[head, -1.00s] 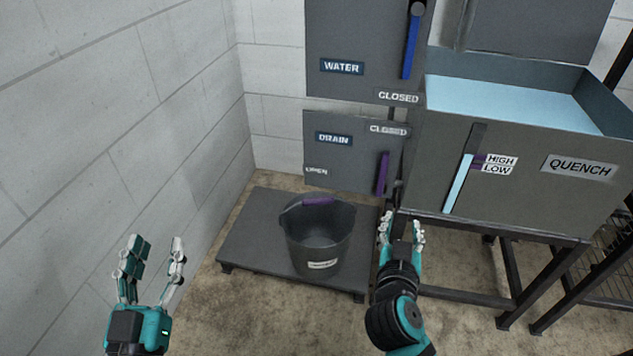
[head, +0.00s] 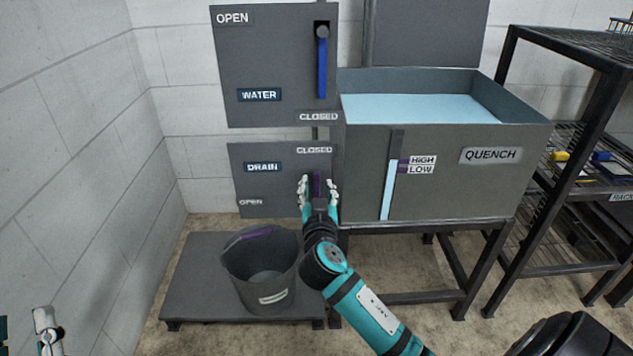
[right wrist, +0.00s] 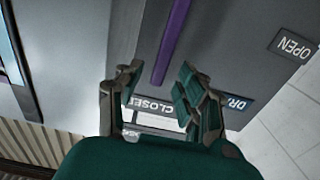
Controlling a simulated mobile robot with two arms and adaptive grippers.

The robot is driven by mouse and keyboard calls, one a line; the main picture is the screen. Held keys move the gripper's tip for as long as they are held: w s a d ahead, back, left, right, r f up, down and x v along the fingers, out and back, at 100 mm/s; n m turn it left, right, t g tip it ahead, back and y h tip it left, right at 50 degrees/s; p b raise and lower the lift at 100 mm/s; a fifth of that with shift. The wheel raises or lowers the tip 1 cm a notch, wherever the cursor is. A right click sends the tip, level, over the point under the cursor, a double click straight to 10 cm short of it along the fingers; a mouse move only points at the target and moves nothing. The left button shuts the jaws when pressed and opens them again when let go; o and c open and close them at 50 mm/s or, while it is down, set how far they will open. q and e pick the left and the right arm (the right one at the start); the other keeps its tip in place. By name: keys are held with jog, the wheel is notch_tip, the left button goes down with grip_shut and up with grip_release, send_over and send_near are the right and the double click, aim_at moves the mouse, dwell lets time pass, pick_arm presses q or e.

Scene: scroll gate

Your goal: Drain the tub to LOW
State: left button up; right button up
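The drain panel (head: 255,185) carries a purple lever (head: 318,184) that stands upright at its right side, below the CLOSED label; OPEN is at lower left. My right gripper (head: 319,188) is open, its fingers on either side of the lever in the head view. In the right wrist view the purple lever (right wrist: 172,42) runs between the spread fingers, with no visible grip. The quench tub (head: 440,195) holds pale blue water (head: 420,107). Its gauge (head: 390,185) is filled to about the HIGH mark. My left gripper (head: 28,328) is partly cut off at lower left, fingers apart.
A dark bucket (head: 262,275) with a purple handle stands on a low platform (head: 195,290) below the drain panel. The water panel (head: 235,60) above has an upright blue lever (head: 322,65). A rack (head: 545,190) stands right; a block wall is left.

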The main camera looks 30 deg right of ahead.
aim_at(317, 182)
pick_arm(q)
jog(key=shift+s+a+r+t+h, duration=0.1)
jog(key=shift+s+r+t+h, duration=0.3)
jog(key=shift+s+r+t, duration=0.3)
pick_arm(e)
jog(key=shift+x, duration=1.8)
pick_arm(q)
jog(key=shift+s, duration=0.1)
pick_arm(e)
grip_shut()
